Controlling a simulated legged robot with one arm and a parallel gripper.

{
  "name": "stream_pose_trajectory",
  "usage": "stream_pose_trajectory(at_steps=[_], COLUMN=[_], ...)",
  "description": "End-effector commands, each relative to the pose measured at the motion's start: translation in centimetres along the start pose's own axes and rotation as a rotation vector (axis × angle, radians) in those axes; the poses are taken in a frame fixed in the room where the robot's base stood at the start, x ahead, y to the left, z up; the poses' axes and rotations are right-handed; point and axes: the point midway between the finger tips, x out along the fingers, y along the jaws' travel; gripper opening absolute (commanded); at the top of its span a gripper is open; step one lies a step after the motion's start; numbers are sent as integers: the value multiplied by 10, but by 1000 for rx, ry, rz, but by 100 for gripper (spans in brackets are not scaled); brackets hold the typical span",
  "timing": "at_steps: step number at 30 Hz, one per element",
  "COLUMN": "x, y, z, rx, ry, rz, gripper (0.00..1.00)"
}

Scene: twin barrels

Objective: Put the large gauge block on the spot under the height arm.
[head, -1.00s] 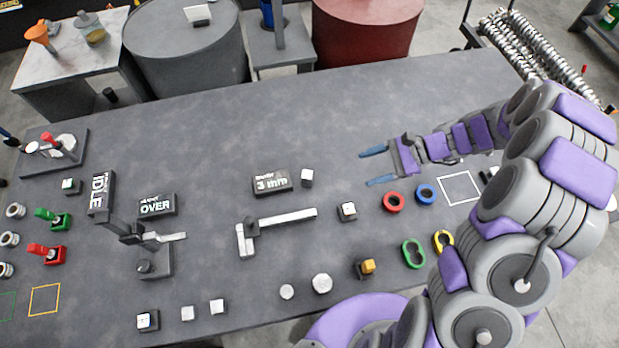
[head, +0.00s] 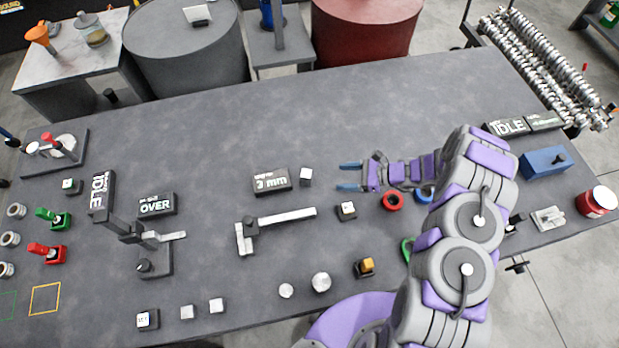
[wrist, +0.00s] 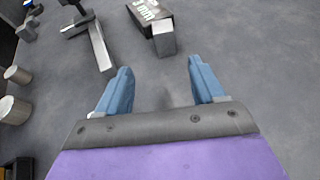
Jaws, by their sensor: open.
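My gripper (head: 346,177) is open and empty over the right middle of the table, with its blue fingers pointing left. A pale upright block (head: 306,176) stands beside the 3 mm display, just beyond the fingertips. In the wrist view this block (wrist: 164,40) is ahead of the open fingers (wrist: 163,84) and apart from them. Two smaller-looking loose blocks (head: 187,313) (head: 217,306) lie at the front edge. I cannot tell for sure which is the large gauge block. The height arm (head: 168,237) reaches out from a dark stand at the left; the spot under it is largely hidden.
The OVER display (head: 156,204) and an IDLE display (head: 101,191) stand by the height stand. A silver caliper-like tool (head: 285,217) lies between my gripper and the height arm. Two cylinders (head: 287,291) (head: 321,283) stand in front. The back middle of the table is clear.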

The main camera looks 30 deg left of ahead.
Motion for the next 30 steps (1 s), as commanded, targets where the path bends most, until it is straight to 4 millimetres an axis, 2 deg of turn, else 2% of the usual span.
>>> stream_pose_trajectory(at_steps=[1, 3, 9, 17, 27, 30], x=[14, 28, 58, 74, 124, 129], y=[1, 1, 2, 2, -6, -5], z=[-1, 0, -1, 0, 6, 6], rx=[0, -1, -3, -3, -1, -2], ry=[1, 1, -4, -8, 0, -2], rz=[6, 5, 4, 0, 3, 3], gripper=[68, 68, 68, 68, 68, 68])
